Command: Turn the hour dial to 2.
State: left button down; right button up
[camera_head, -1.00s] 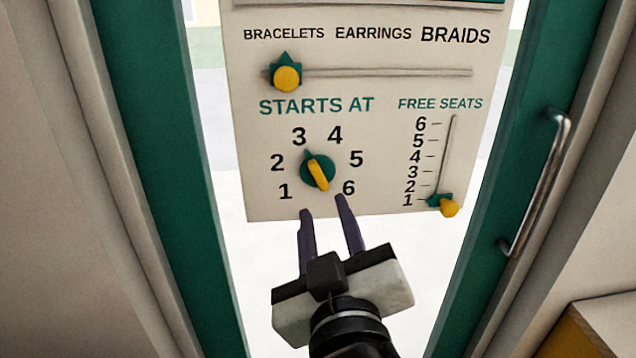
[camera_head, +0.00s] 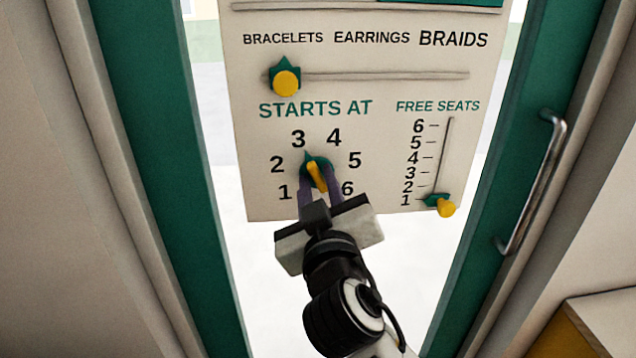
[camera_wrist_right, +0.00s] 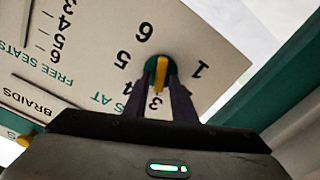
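The hour dial (camera_head: 317,172) under "STARTS AT" is a green disc with a yellow grip bar (camera_head: 317,178) across it. Its green tip points up and slightly left, toward the 3. My right gripper (camera_head: 319,183) has its two dark fingers on either side of the yellow bar, open, with a little space seeming to remain beside it. In the right wrist view the yellow bar (camera_wrist_right: 161,73) shows between the fingertips, and the fingers hide part of the dial's rim. My left gripper is not in view.
The white board (camera_head: 380,185) also carries a slider with a yellow knob (camera_head: 286,83) below "BRACELETS" and a FREE SEATS slider (camera_head: 441,203) at 1. Green door frames stand on both sides, with a metal handle (camera_head: 535,185) at the right.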

grip_shut()
jog(key=shift+n, duration=0.3)
jog(key=n, duration=0.4)
jog(key=shift+f, duration=0.15)
jog(key=n, duration=0.5)
jog(key=shift+a+f, duration=0.1)
dwell(0.4)
jog(key=shift+o, duration=1.6)
grip_release()
